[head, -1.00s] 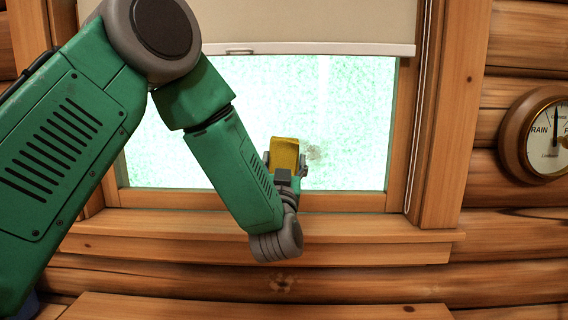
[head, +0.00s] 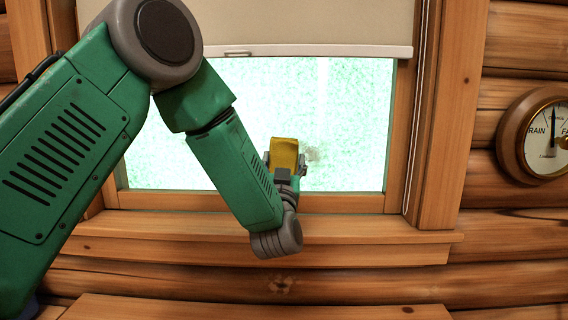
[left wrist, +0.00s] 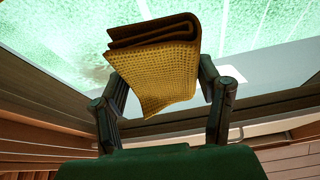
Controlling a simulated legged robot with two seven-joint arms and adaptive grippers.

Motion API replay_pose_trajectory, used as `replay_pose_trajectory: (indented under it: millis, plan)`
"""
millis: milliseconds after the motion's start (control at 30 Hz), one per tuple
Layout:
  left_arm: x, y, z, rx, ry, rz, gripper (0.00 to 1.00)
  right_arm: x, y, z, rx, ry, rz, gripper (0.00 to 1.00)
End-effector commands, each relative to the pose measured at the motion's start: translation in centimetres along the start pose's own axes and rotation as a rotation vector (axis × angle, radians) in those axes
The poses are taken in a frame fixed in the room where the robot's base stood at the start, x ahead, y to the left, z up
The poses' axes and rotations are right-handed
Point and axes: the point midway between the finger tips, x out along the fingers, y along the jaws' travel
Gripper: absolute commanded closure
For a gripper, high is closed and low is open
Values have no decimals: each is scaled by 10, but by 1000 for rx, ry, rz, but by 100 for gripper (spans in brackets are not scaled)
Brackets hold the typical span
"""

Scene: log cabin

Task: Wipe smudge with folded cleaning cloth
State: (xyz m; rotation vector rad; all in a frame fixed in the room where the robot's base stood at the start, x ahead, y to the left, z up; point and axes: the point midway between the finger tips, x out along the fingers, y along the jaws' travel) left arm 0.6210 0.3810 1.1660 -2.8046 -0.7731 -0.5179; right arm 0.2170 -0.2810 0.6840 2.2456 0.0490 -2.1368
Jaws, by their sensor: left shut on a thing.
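The folded cleaning cloth (head: 284,153) is yellow and is held up in front of the lower window pane. My left gripper (head: 284,168) is shut on it. In the left wrist view the cloth (left wrist: 155,75) shows its folded layers at the top, between the fingers of my left gripper (left wrist: 160,85). The smudge (head: 313,154) is a faint grey-brown patch on the glass just right of the cloth. It also shows in the left wrist view (left wrist: 97,73), left of the cloth. I cannot tell whether the cloth touches the glass. My right gripper is not in view.
The window pane (head: 357,120) is in a wooden frame above a sill (head: 365,233). A pale roller blind (head: 310,22) covers its upper part, with a cord (head: 420,110) at the right. A round barometer (head: 547,135) hangs on the log wall at the right.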

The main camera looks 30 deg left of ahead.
Motion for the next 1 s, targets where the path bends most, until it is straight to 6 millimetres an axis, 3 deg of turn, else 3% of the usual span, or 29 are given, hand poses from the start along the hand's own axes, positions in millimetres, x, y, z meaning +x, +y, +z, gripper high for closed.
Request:
replay_pose_trajectory:
  millis: [400, 800, 1000]
  plan:
    - [5, 2, 2, 0, 1, 0, 64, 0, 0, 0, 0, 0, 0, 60]
    - [4, 34, -1, 0, 1, 1, 64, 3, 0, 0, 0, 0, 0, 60]
    - [4, 40, -2, 0, 1, 1, 64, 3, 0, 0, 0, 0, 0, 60]
